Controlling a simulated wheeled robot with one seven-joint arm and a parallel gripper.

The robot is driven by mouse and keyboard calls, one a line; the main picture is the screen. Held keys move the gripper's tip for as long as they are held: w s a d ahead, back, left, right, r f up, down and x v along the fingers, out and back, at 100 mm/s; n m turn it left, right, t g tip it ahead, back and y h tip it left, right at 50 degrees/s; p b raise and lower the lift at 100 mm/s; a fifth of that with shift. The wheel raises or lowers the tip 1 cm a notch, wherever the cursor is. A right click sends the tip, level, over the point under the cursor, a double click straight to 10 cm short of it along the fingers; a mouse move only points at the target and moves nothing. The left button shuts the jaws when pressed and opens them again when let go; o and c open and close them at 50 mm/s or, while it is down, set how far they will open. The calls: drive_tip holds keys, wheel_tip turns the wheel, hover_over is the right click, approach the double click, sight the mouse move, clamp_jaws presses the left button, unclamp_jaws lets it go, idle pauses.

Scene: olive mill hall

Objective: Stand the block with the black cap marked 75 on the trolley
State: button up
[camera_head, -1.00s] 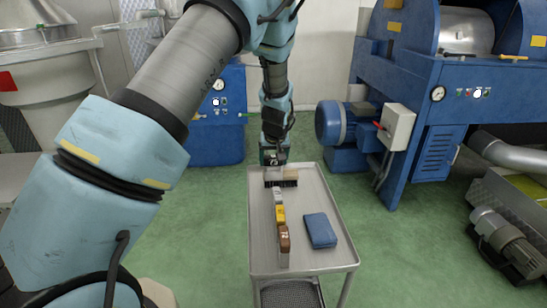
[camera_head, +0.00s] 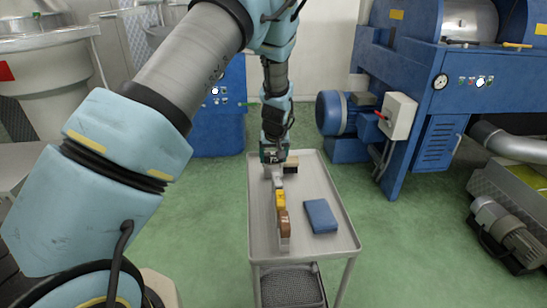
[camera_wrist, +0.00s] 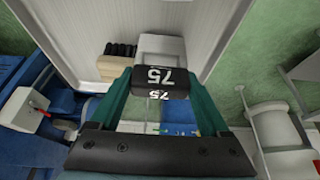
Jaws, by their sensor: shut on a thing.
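The block with the black cap marked 75 (camera_wrist: 160,80) is between my gripper's green fingers in the wrist view. My gripper (camera_head: 273,160) is shut on it, over the far end of the grey trolley (camera_head: 325,260). The block's lower part is hard to make out in the head view, so I cannot tell whether it touches the trolley top. Nearer me, a row of blocks stands on the trolley: one with a grey cap (camera_head: 278,183), one with a yellow cap (camera_head: 281,199) and one with a brown cap (camera_head: 284,222).
A brush with a wooden back and dark bristles (camera_head: 291,166) lies beside my gripper; it also shows in the wrist view (camera_wrist: 118,62). A folded blue cloth (camera_head: 320,216) lies right of the row. A blue machine (camera_head: 440,90) stands behind to the right.

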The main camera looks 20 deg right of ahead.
drive_tip(key=shift+f+b, duration=0.35)
drive_tip(key=shift+f, duration=0.05)
drive_tip(key=o, duration=1.3)
drive_tip(key=shift+o, duration=0.8)
drive_tip(key=shift+f, duration=0.1)
drive_tip(key=b+v, duration=0.3)
drive_tip(key=v, duration=0.8)
drive_tip(key=shift+w+a, duration=0.1)
drive_tip(key=a+r+n+g, duration=0.1)
drive_tip(key=a, duration=1.2)
drive_tip(key=s+a, duration=0.4)
drive_tip(key=a, duration=0.3)
drive_tip(key=s+a+r+n+g, duration=0.1)
drive_tip(key=s+a, duration=0.4)
drive_tip(key=a, duration=0.3)
drive_tip(key=s+a+r+g+y, duration=0.1)
drive_tip(key=s+a, duration=0.4)
drive_tip(key=a, duration=0.3)
